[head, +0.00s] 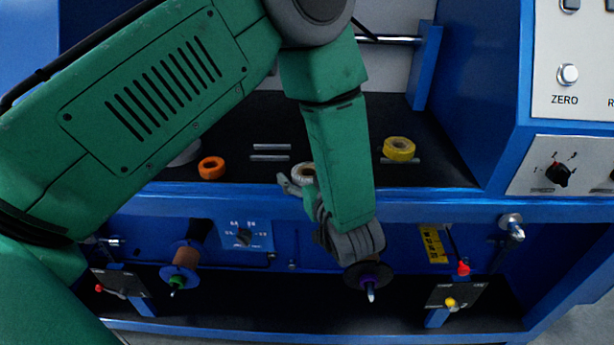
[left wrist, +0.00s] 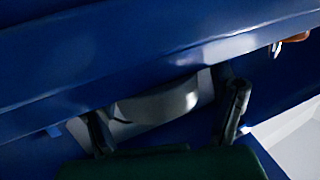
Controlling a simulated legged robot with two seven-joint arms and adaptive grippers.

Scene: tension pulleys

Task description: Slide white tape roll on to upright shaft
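The white tape roll (head: 303,173) shows in the head view near the front edge of the black shelf. My left gripper (head: 297,187) is at it, its grey fingers partly in front of the roll. In the left wrist view, a curved pale grey thing (left wrist: 155,104), apparently the roll, lies between the two dark fingers of my left gripper (left wrist: 167,108). The fingers stand wide apart; a firm grip on it cannot be made out. Horizontal spindles (head: 370,294) stick out below the shelf; I cannot pick out the upright shaft. My right gripper is not in view.
An orange roll (head: 211,167) and a yellow roll (head: 399,149) lie on the shelf, with metal bars (head: 270,152) between them. The blue shelf edge (head: 440,209) runs below. Another spindle (head: 185,260) and small levers stand under it. My green arm covers much of the left.

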